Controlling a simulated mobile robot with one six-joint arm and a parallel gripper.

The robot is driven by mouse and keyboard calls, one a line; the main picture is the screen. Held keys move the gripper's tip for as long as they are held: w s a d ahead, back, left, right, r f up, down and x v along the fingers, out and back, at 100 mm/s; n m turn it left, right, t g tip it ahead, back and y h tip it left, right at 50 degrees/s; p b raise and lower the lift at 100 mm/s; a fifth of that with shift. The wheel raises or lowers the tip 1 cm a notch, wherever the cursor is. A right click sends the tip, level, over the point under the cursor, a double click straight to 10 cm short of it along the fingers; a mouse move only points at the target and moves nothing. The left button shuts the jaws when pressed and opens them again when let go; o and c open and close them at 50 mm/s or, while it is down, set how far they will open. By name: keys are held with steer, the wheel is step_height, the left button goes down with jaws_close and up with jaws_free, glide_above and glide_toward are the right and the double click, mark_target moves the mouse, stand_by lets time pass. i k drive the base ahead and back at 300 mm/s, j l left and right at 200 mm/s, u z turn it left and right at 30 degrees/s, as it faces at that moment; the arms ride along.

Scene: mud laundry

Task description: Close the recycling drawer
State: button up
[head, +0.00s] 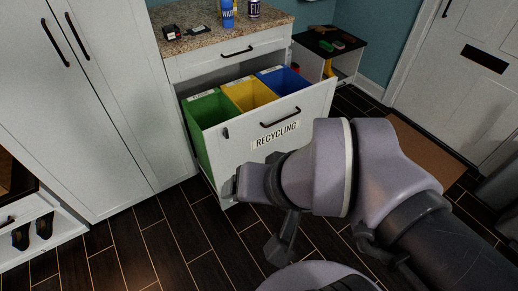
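The recycling drawer (215,161) is pulled out from the white cabinet under the granite counter. Its white front has a dark bar handle (281,118) and a "RECYCLING" label (276,136). Inside are a green bin (207,107), a yellow bin (248,94) and a blue bin (284,81). My gripper (254,218) is in front of the drawer, low and below the handle in the picture. Its fingers look spread apart with nothing between them. My arm hides the lower right of the drawer front. I cannot tell whether the gripper touches it.
A closed upper drawer (232,57) sits above the recycling drawer. A tall white cabinet (95,110) stands left and a low shelf (330,50) right. A doormat (425,150) lies by the white door (470,70). The dark floor at left front is clear.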

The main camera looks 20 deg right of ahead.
mark_target(275, 109)
steer(key=i+l+u, duration=0.25)
steer(key=i+l, duration=0.55)
